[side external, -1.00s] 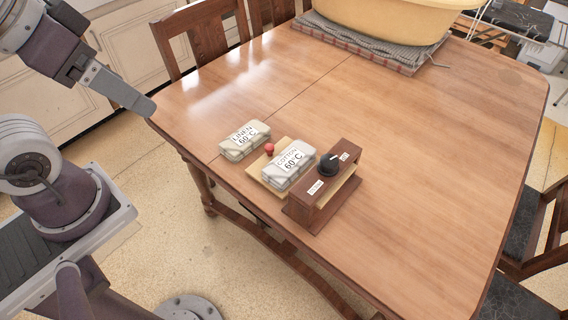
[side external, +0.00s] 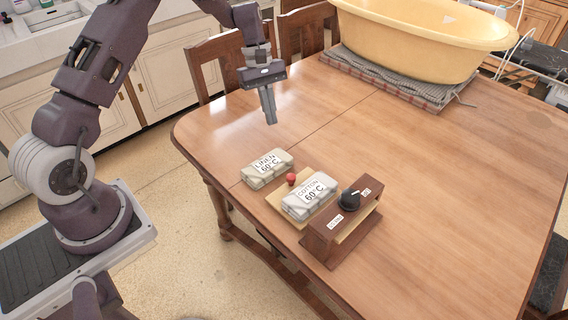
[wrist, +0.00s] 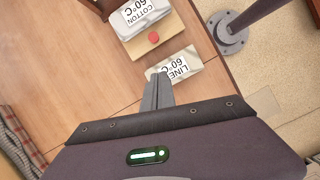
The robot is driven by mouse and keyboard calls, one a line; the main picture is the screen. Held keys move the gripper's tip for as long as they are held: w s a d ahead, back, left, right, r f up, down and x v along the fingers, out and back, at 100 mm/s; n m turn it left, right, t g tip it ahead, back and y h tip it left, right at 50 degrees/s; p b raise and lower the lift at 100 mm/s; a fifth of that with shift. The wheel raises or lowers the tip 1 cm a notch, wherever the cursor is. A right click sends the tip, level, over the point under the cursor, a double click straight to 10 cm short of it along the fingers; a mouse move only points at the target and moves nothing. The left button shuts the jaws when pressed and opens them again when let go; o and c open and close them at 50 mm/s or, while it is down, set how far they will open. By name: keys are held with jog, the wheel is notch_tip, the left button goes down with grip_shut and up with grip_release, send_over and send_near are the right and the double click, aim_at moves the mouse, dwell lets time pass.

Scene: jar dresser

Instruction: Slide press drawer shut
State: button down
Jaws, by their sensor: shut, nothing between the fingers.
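The press (side external: 340,225) is a small dark wooden housing with a black dial on top, near the table's front edge. Its pale drawer (side external: 273,198) sticks out to the left with a red knob (side external: 291,179) at its end; the drawer and knob (wrist: 153,37) also show in the wrist view. A folded bundle labelled COTTON 60°C (side external: 309,197) lies on the drawer. A bundle labelled LINEN 60°C (side external: 267,169) lies on the table left of the knob. My gripper (side external: 270,121) is shut and empty, pointing down above the table behind the linen bundle.
A yellow tub (side external: 425,40) stands on a folded checked cloth (side external: 390,82) at the back of the table. Wooden chairs (side external: 220,62) stand at the far edge. The table's middle and right (side external: 440,170) are clear.

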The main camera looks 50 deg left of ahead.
aim_at(317, 193)
jog(key=shift+n, duration=0.3)
jog(key=x, duration=0.4)
jog(key=a+x, duration=0.1)
jog(key=x, duration=0.8)
jog(key=shift+a+f, duration=0.15)
jog(key=shift+f, duration=0.05)
jog(key=d, duration=0.2)
jog(key=shift+s+d+r, duration=0.2)
jog(key=shift+s+d, duration=0.05)
jog(key=shift+d, duration=0.1)
jog(key=shift+s+d, duration=0.15)
jog(key=shift+d, duration=0.4)
jog(key=d, duration=1.2)
jog(key=shift+a, duration=0.15)
